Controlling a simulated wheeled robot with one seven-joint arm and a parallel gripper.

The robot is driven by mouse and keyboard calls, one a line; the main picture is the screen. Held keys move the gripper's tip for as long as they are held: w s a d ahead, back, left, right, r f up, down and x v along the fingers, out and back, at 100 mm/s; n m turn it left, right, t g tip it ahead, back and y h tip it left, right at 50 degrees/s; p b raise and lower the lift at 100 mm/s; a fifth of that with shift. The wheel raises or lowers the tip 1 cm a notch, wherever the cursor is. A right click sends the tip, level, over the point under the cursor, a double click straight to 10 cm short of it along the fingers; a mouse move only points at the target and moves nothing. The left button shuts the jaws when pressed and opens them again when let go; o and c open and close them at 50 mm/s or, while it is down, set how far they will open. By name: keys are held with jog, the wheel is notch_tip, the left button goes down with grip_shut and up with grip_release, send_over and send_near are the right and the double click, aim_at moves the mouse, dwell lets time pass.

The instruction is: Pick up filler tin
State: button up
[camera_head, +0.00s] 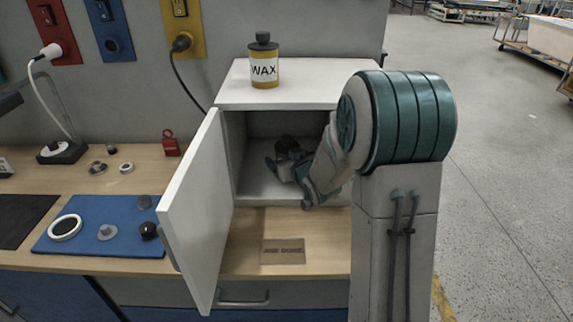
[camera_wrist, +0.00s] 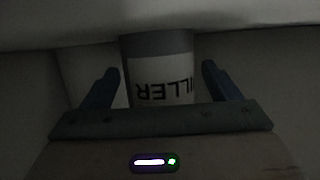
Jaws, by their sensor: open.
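The filler tin (camera_wrist: 160,75) shows in the wrist view as a pale can with a grey band and a label reading "ILLER" upside down. It stands between the two fingers of my open gripper (camera_wrist: 158,85), with a gap seen on each side. In the head view my gripper (camera_head: 285,172) reaches into the open white cabinet (camera_head: 262,190). There the tin is not clearly visible, being in shadow and behind my gripper.
A yellow wax tin (camera_head: 264,72) stands on the cabinet top. The cabinet door (camera_head: 200,210) is swung open to the left. A pale object (camera_wrist: 85,72) is beside the filler tin. Cabinet walls are close around my gripper. A nameplate (camera_head: 283,251) lies in front.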

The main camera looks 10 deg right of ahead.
jog(key=c, duration=1.3)
jog(key=shift+c, duration=0.3)
jog(key=shift+r, duration=0.1)
